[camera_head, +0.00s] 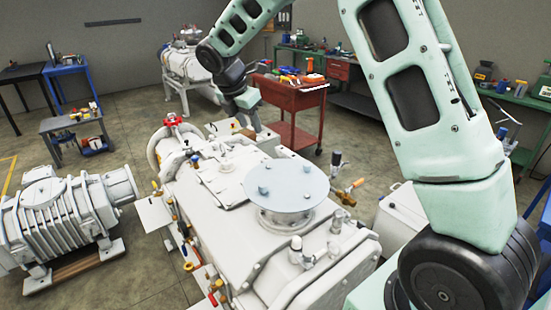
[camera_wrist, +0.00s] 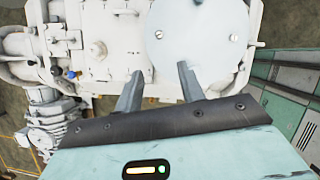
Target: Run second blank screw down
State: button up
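The blank is a pale round plate (camera_head: 285,205) on top of the white vacuum pump (camera_head: 225,225). Small screw heads show on it, one at the left (camera_head: 263,190) and one at the back (camera_head: 306,168). In the wrist view the plate (camera_wrist: 200,50) lies at top centre, with a screw (camera_wrist: 159,34) near its left edge and another (camera_wrist: 233,38) near its right edge. My gripper (camera_wrist: 160,69) is open, its fingers apart with nothing seen between them.
A red valve handle (camera_head: 172,119) and brass fittings (camera_head: 357,183) stick out from the pump. A ribbed machine (camera_head: 60,215) stands at left, a red tool cart (camera_head: 290,100) behind.

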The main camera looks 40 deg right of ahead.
aim_at(269, 166)
jog(key=p+x, duration=0.4)
jog(key=x, duration=1.3)
jog(key=shift+w+d+f, duration=0.1)
jog(key=shift+w+d, duration=0.05)
jog(key=shift+d, duration=0.1)
grip_shut()
